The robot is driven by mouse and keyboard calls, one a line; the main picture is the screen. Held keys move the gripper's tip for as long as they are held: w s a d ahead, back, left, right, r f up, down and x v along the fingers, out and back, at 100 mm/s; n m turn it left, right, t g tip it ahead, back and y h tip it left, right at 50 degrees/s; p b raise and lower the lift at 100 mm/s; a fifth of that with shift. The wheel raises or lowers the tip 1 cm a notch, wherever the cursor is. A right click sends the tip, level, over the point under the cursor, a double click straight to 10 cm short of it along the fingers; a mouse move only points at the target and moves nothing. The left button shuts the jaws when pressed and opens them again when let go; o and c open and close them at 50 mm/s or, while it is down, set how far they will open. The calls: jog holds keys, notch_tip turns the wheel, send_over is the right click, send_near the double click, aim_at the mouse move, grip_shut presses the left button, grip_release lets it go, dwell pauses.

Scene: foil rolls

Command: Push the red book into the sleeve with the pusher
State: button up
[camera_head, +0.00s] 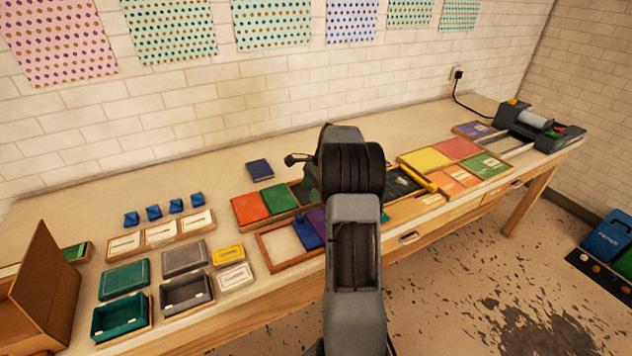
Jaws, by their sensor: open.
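A red-orange book-like block (251,208) lies at the left end of a wooden tray (268,226), beside a green block (280,199). A yellow bar (418,180) lies slantwise at a dark panel (402,184) right of my arm; I cannot tell whether it is the pusher. I cannot pick out the sleeve for certain. My arm stands upright in mid-view and hides part of the table. Of my gripper (298,158), only a small black part shows left of the arm, above the table in the picture. It is open, with no held thing visible; the rest is hidden.
An open wooden frame (264,250) with blue and purple pieces lies at the front edge. Boxes, including a teal one (121,318), crowd the left. A four-coloured board (430,158) and a machine (535,122) stand right. The back strip along the wall is mostly clear.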

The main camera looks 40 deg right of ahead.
jog(key=shift+v, duration=2.15)
